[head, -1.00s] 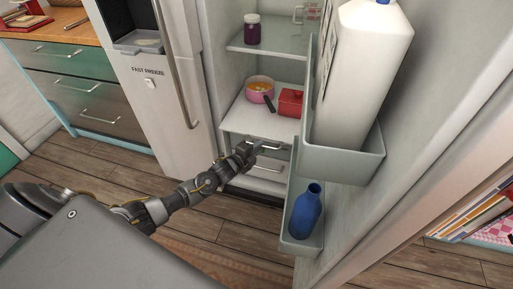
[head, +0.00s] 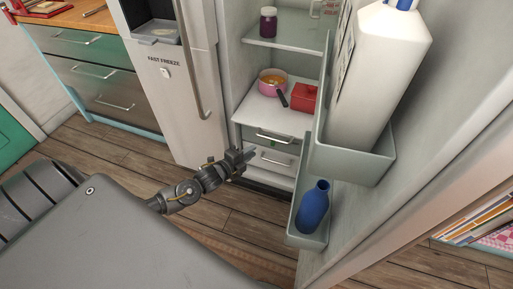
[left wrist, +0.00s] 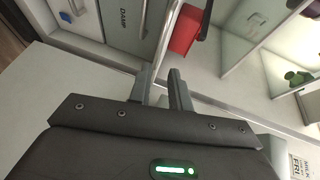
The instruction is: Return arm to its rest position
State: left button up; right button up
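My left gripper (head: 248,155) is in front of the open fridge's lower drawers, with my arm reaching in from the left. In the head view the gripper is small and dark, near the left end of the lower drawer (head: 274,161). The upper drawer (head: 262,133), with a silver handle, is just above it. My right gripper is in neither view.
The fridge door on the right carries a large white bottle (head: 380,75) and a blue bottle (head: 314,207) in its bins. The wooden floor (head: 250,225) before the fridge is clear.

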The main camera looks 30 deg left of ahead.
pick_arm(q)
jog(key=shift+s, duration=0.25)
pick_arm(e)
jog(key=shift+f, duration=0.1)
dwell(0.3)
